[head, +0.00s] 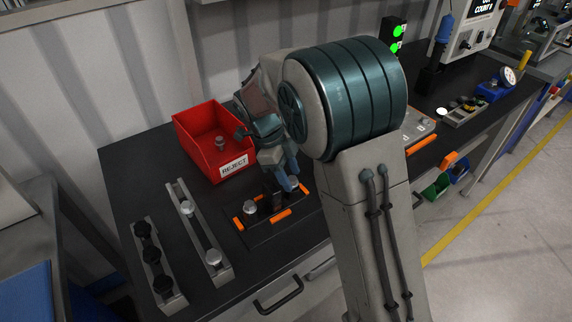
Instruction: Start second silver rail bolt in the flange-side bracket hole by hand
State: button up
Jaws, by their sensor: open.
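My gripper (283,188) points down over a black fixture (262,232) with orange clamps and is open. Its fingers are partly hidden by my arm, and I cannot tell whether they touch anything. One silver bolt head (250,208) stands at the left of the fixture. Another silver piece (294,184) shows at its right, close beside the fingers. A long silver rail (199,232) lies left of the fixture, with a silver bolt at its far end (187,207) and another at its near end (213,257). I cannot make out the bracket hole.
A red REJECT bin (197,158) behind the fixture holds a small grey bolt-like part (220,142). A rail with black knobs (171,297) lies at the far left. My arm hides the table's middle. A signal light (396,36) glows green at the back.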

jog(key=d+p+v, duration=0.2)
jog(key=p+v, duration=0.1)
jog(key=v, duration=1.5)
jog(key=shift+s+r+p, duration=0.2)
jog(key=shift+r+p, duration=0.15)
jog(key=shift+r, duration=0.2)
jog(key=shift+a, duration=0.15)
jog(key=s+d+f+n+t+y, duration=0.2)
jog(key=s+d+n, duration=0.7)
jog(key=s+n, duration=0.1)
jog(key=s+d+f+n+t+y, duration=0.2)
jog(key=s+d+n, duration=0.7)
jog(key=s+n, duration=0.2)
jog(key=shift+d+f+t, duration=0.25)
jog(key=shift+d+t, duration=0.05)
jog(key=shift+d, duration=0.05)
